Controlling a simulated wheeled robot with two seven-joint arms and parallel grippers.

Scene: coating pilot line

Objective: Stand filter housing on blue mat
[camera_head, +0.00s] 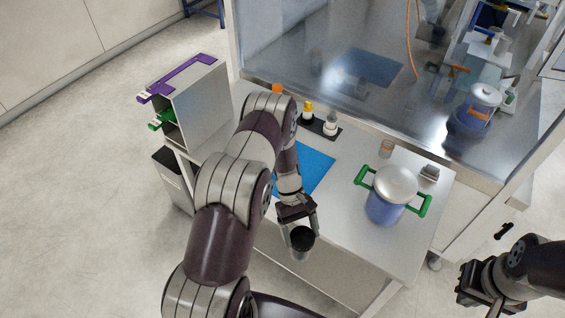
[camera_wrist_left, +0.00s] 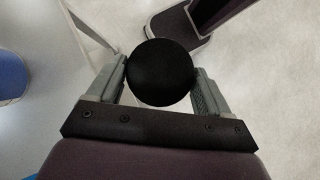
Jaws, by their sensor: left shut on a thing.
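The filter housing (camera_head: 300,252) is a small grey cylinder with a black top; only its round black top (camera_wrist_left: 160,72) shows clearly in the left wrist view. My left gripper (camera_head: 301,230) is shut on it, one finger on each side. It is held in the air by the table's front edge, with floor behind it in the wrist view. The blue mat (camera_head: 316,168) lies flat on the table, beyond the gripper and partly hidden by my left arm. My right gripper (camera_head: 478,292) is at the lower right, away from the table; its finger opening is unclear.
A blue pot (camera_head: 384,209) with green handles and pale lid stands right of the mat. Behind are a black tray (camera_head: 322,128) with bottles, a small orange-brown jar (camera_head: 386,148) and a grey block (camera_head: 430,173). A grey rack (camera_head: 200,105) stands left; a glass enclosure rises behind.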

